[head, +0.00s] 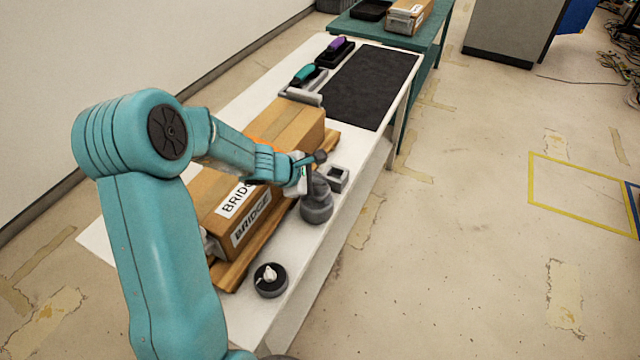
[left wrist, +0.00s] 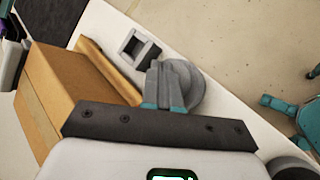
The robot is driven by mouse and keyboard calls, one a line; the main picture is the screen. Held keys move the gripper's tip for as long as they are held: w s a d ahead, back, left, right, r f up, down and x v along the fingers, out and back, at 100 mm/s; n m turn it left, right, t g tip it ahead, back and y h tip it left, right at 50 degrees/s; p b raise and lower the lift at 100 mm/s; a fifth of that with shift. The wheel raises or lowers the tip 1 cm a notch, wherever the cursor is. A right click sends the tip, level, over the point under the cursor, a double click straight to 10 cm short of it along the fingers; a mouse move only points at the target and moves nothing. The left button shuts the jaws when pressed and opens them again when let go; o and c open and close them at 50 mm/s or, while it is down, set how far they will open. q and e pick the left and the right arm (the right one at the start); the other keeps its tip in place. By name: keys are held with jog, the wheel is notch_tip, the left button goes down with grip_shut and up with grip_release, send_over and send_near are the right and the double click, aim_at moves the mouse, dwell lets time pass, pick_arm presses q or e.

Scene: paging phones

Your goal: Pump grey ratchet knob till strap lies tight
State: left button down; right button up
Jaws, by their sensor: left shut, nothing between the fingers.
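The grey ratchet (head: 317,208) stands on the white table beside the box, with its knob (head: 320,156) on a lever above it. My left gripper (head: 304,178) is shut and empty, close beside the ratchet's lever; I cannot tell whether they touch. In the left wrist view the shut fingers (left wrist: 164,92) overlap the round grey ratchet (left wrist: 188,86). An orange strip (head: 262,146), perhaps the strap, shows over the cardboard box (head: 290,125), mostly hidden by my arm. Its tightness cannot be seen. My right gripper is not in view.
The box labelled BRIDGE lies on a wooden board (head: 235,272). A small square grey holder (head: 338,178) stands behind the ratchet, and a round black dish (head: 270,281) in front. A black mat (head: 367,85) and two handled tools lie farther back. The table's right edge is close.

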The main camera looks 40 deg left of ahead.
aim_at(317, 191)
pick_arm(q)
jog(key=shift+r, duration=0.3)
notch_tip(317, 191, up, 5)
jog(key=p, duration=0.4)
dwell(0.6)
